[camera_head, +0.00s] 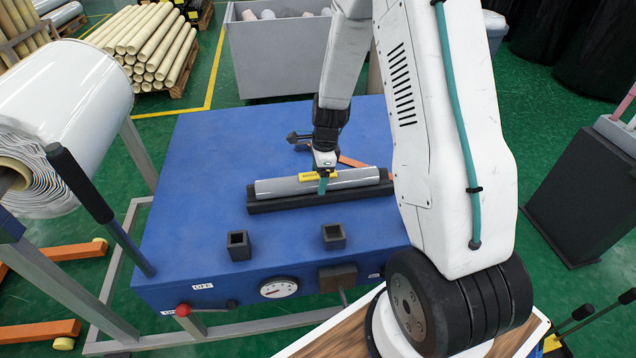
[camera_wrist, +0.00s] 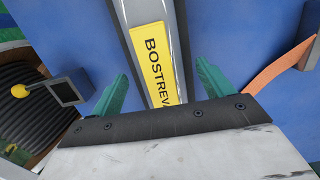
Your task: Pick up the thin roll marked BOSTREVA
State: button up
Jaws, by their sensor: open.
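The thin roll marked BOSTREVA (camera_head: 348,180) is grey with a yellow label (camera_head: 318,176). It lies lengthwise in a black cradle (camera_head: 262,207) on a blue machine top. In the wrist view the label (camera_wrist: 155,60) reads "BOSTREV", with its lower end hidden behind my gripper.
A large white wrapped roll (camera_head: 65,95) and a dark-handled lever (camera_head: 80,183) are at the left. A grey bin (camera_head: 280,55) stands behind.

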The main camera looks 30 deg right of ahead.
jog(key=shift+f, duration=0.6)
jog(key=shift+a, duration=0.1)
jog(key=c, duration=1.4)
jog(key=shift+c, duration=0.5)
jog(key=shift+w+r, duration=0.1)
jog(key=shift+r, duration=0.05)
